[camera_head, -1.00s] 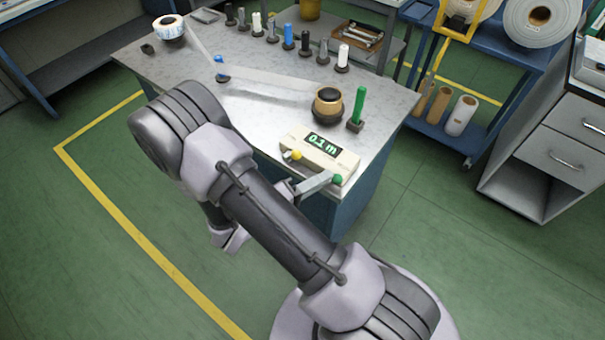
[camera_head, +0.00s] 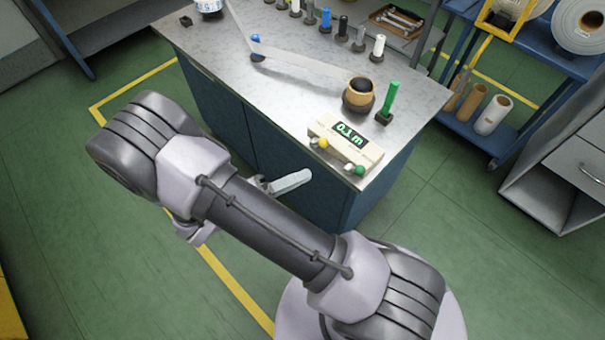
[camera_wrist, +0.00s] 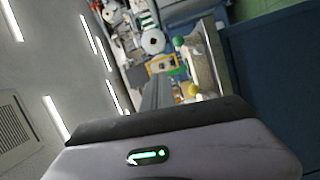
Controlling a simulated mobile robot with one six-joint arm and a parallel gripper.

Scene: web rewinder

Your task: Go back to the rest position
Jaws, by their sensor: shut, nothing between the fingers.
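My arm reaches from the lower right of the head view, and my gripper (camera_head: 302,177) is in front of the bench. Its pale fingers are shut with nothing held, below and left of the rewinder's control box (camera_head: 345,142). They are apart from the box's yellow knob (camera_head: 323,143) and green knob (camera_head: 359,170). The box's display reads 0.1 m. In the wrist view, the grey gripper fingers (camera_wrist: 158,92) appear as a closed bar, with the green knob (camera_wrist: 179,42) and yellow knob (camera_wrist: 192,90) beyond to the right.
A blue cart (camera_head: 470,135) with rolls stands at the right. Green floor (camera_head: 90,240) is free at the left.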

